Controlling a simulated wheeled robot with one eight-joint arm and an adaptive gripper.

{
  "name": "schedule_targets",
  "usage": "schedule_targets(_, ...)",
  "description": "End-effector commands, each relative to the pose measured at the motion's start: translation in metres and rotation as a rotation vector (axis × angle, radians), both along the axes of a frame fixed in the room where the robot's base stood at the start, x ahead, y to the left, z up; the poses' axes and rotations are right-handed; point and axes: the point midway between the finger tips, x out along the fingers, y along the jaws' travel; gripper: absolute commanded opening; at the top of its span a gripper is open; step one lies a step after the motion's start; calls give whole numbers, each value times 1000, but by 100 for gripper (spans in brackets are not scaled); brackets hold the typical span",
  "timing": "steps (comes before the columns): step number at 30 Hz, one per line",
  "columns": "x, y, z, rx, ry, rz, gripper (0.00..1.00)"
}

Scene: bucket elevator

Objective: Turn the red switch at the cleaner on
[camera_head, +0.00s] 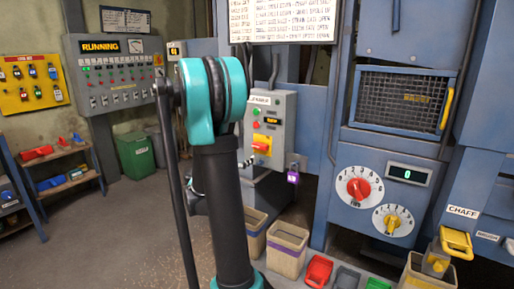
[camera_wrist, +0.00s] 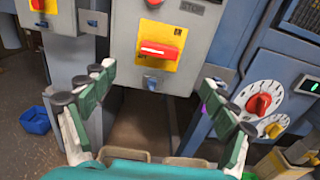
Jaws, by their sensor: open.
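The red switch (camera_wrist: 158,49) is a bar handle on a yellow plate on the front of a grey control box (camera_wrist: 125,58). It lies roughly level, slightly tilted, in the wrist view. In the head view the red switch (camera_head: 262,147) shows just right of my arm, below small buttons and a lit display. The box's label there is partly hidden by my arm. My gripper (camera_wrist: 158,77) is open and empty, with its green fingers spread on either side below the switch, apart from it. In the head view my arm hides most of the gripper.
A purple padlock (camera_head: 293,177) hangs at the box's right side. Right of it is a blue machine with a red dial (camera_head: 359,189) and a yellow dial (camera_head: 392,223). Another red switch (camera_wrist: 38,4) is at the wrist view's upper left. Bins (camera_head: 287,250) stand below.

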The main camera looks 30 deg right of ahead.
Motion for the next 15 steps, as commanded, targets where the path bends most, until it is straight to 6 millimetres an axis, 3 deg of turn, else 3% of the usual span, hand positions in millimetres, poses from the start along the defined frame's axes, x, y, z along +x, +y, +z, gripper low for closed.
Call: schedule_targets(15,38,-95,0,3,-1,-3,86)
